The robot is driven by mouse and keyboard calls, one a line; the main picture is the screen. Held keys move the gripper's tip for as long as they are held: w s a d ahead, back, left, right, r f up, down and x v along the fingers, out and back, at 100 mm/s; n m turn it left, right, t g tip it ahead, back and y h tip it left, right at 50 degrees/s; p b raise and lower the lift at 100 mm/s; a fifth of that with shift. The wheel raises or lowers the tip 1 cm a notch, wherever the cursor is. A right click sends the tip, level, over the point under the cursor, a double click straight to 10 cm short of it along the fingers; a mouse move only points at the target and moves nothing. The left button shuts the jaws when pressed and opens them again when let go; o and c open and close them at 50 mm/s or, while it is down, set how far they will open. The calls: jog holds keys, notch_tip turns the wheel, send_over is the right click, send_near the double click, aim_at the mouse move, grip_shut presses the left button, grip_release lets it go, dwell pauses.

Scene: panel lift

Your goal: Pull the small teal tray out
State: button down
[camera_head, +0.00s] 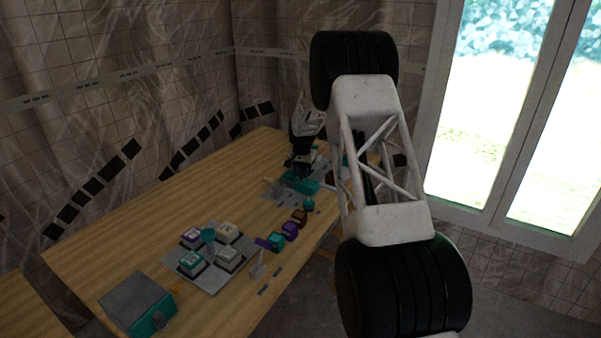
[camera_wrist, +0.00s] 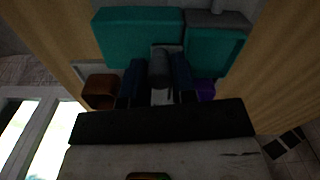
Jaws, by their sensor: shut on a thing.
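A teal block-like piece (camera_head: 302,186), which looks like the small teal tray, lies at the far part of the wooden table, on a grey plate. My gripper (camera_head: 299,168) is right over it, pointing down. In the wrist view two teal bodies show, a wide one (camera_wrist: 135,33) at the upper left and another (camera_wrist: 214,52) at the upper right. My gripper (camera_wrist: 158,85) is shut on a dark grey rounded piece (camera_wrist: 158,66) between its fingers. Whether this piece is part of the tray cannot be told. The fingertips' contact is partly hidden.
A grey board (camera_head: 212,258) with several tiles and a teal knob stands nearer on the table. Small purple, teal and brown blocks (camera_head: 290,231) line the right edge. A grey box with a teal front (camera_head: 138,303) stands at the near left. The table's left side is clear.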

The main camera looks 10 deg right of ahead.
jog(key=s+d, duration=0.6)
jog(key=shift+s+d, duration=0.15)
jog(key=shift+d, duration=0.05)
jog(key=c, duration=0.9)
grip_release()
jog(key=shift+r, duration=0.1)
jog(key=shift+r, duration=3.8)
jog(key=shift+r, duration=0.1)
